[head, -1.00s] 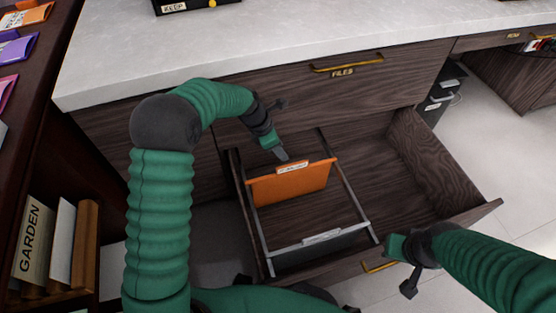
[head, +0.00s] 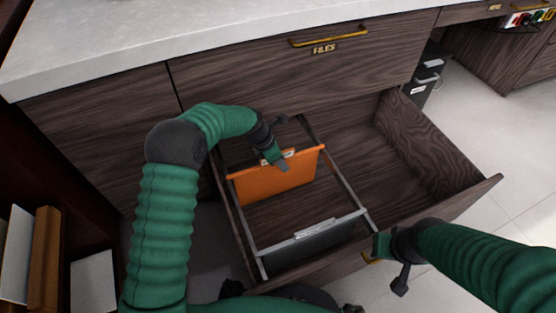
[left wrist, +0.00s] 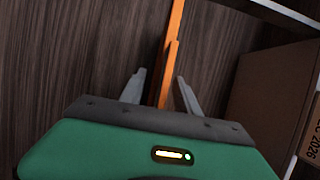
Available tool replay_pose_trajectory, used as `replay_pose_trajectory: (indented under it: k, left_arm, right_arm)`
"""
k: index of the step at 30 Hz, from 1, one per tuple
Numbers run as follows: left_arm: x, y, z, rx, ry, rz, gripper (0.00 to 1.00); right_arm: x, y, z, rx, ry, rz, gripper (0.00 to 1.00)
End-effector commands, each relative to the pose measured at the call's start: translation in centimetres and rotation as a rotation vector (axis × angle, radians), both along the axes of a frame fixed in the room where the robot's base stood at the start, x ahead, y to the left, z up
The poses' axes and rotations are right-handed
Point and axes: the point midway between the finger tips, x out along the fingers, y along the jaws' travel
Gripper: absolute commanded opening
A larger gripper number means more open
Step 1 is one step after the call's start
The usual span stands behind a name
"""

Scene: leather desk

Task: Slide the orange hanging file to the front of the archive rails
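The orange hanging file (head: 275,182) hangs across the two metal archive rails (head: 345,187) toward the back of the open drawer. Its pale label tab is partly hidden by my left gripper (head: 280,164), which is at the file's top edge. In the left wrist view the open fingers (left wrist: 160,92) stand on either side of the file's thin orange edge (left wrist: 172,60), with a gap showing at least on the left. My right gripper (head: 380,246) is at the drawer's front by its brass handle (head: 370,261); its fingers are not clear.
A dark grey hanging file (head: 312,246) with a pale tab hangs near the front of the rails. Between it and the orange file the rails are clear. The drawer's wooden floor (head: 350,150) is bare at right. A shut FILES drawer (head: 320,75) is above.

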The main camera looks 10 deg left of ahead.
Motion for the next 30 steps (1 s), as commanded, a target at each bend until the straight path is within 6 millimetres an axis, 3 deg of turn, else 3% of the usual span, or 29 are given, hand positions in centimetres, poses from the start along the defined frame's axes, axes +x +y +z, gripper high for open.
replay_pose_trajectory:
  k: [4, 12, 30]
  left_arm:
    - [0.0, 0.0, 0.09, 0.0, 0.0, 0.0, 0.36]
    - [-0.01, 0.03, 0.09, 0.0, 0.0, 0.0, 0.0]
    - [-0.01, 0.05, 0.09, 0.0, 0.0, 0.0, 0.0]
  right_arm:
    - [0.01, 0.0, 0.07, 0.0, 0.0, 0.0, 0.2]
    - [0.0, 0.0, 0.07, 0.0, 0.0, 0.0, 0.2]
    - [0.01, 0.0, 0.06, 0.0, 0.0, 0.0, 0.2]
